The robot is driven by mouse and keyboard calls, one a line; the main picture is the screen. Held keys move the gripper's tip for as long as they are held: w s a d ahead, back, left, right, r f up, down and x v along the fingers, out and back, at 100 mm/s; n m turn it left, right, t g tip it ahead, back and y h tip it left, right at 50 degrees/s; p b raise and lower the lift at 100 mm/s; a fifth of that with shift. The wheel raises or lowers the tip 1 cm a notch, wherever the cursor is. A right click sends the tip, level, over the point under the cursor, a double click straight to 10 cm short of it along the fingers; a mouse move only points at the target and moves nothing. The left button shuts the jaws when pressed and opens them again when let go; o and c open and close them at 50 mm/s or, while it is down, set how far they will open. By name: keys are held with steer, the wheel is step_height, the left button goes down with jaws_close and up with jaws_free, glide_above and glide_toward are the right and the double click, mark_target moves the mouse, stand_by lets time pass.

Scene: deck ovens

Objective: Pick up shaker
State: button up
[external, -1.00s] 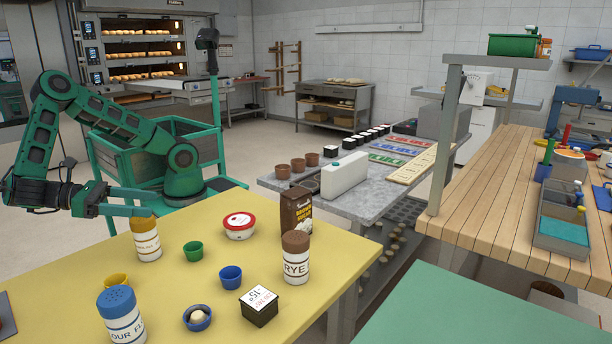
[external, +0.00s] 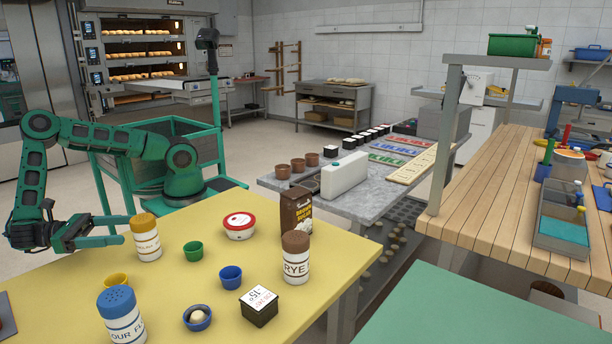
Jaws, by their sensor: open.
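Three shakers stand upright on the yellow table. One has a yellow-orange lid (external: 146,238) and a white labelled body, near the table's left far edge. One has a blue perforated lid (external: 121,316) at the front left. One has a brown lid and a label reading RYE (external: 296,257) toward the right. My gripper (external: 122,230) is open, its fingers level and pointing right, close to the left side of the yellow-lidded shaker. Whether the fingers are around or just beside that shaker I cannot tell. It stands on the table.
The yellow table (external: 225,315) also holds a green cup (external: 194,251), a blue cup (external: 230,278), a yellow cup (external: 116,281), a blue bowl (external: 197,318), a red-lidded tub (external: 239,225), a brown bag (external: 296,213) and a black box (external: 259,306).

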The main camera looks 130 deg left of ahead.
mark_target(155, 227)
steer(key=shift+w+a+f, duration=0.1)
steer(key=shift+f, duration=0.45)
steer(key=x, duration=1)
steer(key=shift+a, duration=0.25)
steer(key=c, duration=1.3)
steer(key=shift+r, duration=0.55)
steer(key=a+r, duration=0.3)
steer(key=a, duration=0.1)
steer(key=a+r, duration=0.7)
steer(key=shift+a, duration=0.3)
